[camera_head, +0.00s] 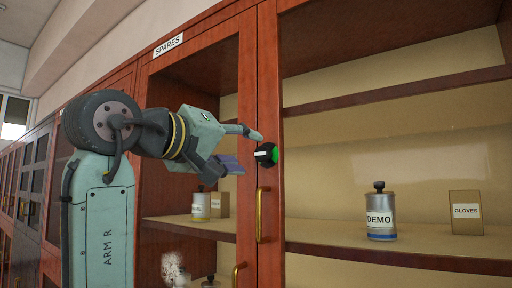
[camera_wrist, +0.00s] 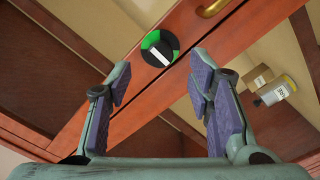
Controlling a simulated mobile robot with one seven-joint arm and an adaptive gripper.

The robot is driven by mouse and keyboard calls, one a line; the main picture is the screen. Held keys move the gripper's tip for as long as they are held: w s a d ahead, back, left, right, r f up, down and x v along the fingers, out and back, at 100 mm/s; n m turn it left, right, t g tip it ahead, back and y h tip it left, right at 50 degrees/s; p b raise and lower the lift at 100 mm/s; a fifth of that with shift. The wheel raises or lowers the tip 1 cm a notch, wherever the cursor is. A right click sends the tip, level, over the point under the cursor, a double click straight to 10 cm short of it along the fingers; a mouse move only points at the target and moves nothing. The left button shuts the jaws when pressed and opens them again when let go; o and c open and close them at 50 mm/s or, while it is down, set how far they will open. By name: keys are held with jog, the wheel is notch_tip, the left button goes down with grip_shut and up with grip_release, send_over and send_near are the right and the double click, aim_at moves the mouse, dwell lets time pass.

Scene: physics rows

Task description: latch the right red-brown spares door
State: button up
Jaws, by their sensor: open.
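The red-brown spares cabinet shows a right door (camera_head: 270,95) with a glazed front; its stile stands beside the left stile, and I cannot tell whether a small gap is left between them. A round black latch knob (camera_head: 266,155) with a white bar and a green sector sits on the right stile above a brass handle (camera_head: 262,215). The knob also shows in the wrist view (camera_wrist: 160,48), with its white bar slanted and green along its rim. My gripper (camera_head: 246,149) is open and empty just left of the knob. In the wrist view its purple-padded fingers (camera_wrist: 160,80) are spread, with the knob beyond them.
A SPARES sign (camera_head: 168,45) is on the top rail. Behind the glass stand a DEMO canister (camera_head: 381,215) and a GLOVES box (camera_head: 466,212). Another canister (camera_head: 201,206) is on the left shelf. A second brass handle (camera_head: 238,275) is lower down. More cabinets run off left.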

aim_at(260, 154)
jog(key=p+x, duration=0.1)
jog(key=x, duration=0.5)
jog(key=shift+p, duration=0.3)
grip_shut()
